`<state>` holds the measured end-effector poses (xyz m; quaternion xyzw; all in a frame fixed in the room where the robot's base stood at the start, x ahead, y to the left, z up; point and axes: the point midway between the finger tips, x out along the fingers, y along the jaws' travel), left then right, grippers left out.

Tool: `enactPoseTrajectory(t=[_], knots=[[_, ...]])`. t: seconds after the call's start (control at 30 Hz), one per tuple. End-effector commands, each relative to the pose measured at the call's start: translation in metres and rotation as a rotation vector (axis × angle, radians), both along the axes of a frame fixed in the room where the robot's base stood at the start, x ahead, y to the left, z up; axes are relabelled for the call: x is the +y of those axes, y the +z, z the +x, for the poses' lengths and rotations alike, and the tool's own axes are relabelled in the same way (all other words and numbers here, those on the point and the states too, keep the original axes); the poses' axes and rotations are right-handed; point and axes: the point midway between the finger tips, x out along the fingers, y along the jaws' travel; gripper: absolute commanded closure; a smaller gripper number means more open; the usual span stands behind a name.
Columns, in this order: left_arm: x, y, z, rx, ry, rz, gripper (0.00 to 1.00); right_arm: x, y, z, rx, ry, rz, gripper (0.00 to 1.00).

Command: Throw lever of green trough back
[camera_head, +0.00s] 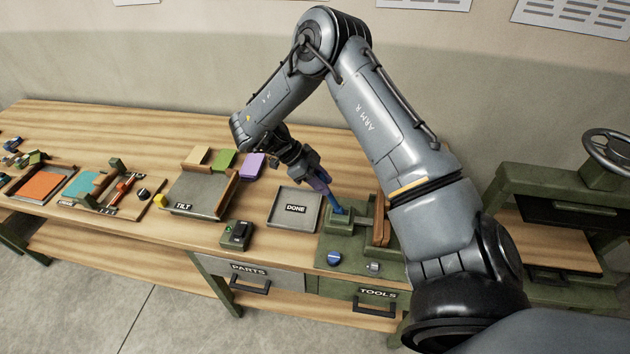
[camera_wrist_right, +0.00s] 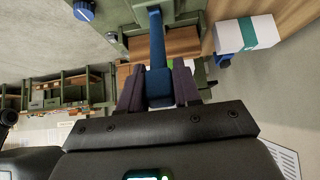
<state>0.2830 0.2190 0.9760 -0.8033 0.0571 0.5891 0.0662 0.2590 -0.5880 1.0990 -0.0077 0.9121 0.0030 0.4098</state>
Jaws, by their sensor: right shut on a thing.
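A green metal fixture (camera_head: 345,258) stands on the bench right of the DONE tray, with a raised block and a brown wooden part on it. A blue lever (camera_head: 339,208) rises from the fixture. My right gripper (camera_head: 324,188) is over the fixture, shut on the lever's upper end. In the right wrist view the blue lever (camera_wrist_right: 156,45) runs between the two dark fingers of the gripper (camera_wrist_right: 158,88), its grip end held between them. My right arm hides part of the fixture's right side. My left gripper is not in view.
The grey DONE tray (camera_head: 277,214) looks empty, just left of the fixture. A small green box with a black switch (camera_head: 237,235) and the TILT tray (camera_head: 190,207) lie further left. A blue knob (camera_head: 334,258) sits on the fixture's front. A shelf unit with a handwheel (camera_head: 610,148) stands right.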

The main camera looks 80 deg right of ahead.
Motion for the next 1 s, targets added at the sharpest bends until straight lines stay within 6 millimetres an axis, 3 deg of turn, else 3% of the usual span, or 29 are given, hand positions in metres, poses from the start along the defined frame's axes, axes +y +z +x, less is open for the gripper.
enactPoseTrajectory(t=[0.33,0.37,0.47,0.8,1.0], knots=[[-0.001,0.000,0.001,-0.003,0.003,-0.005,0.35,-0.001,-0.003,0.001,-0.004,0.004,0.001,1.00],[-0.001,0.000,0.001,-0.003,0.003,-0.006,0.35,-0.001,-0.003,0.001,-0.004,0.004,0.001,0.63],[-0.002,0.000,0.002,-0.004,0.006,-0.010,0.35,-0.001,-0.003,0.000,-0.003,0.002,0.001,0.48],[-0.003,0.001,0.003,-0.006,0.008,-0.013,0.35,-0.001,0.000,0.001,0.000,0.001,0.000,0.47],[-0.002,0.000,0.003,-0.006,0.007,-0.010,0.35,-0.001,0.013,0.013,0.000,0.003,-0.003,0.47]])
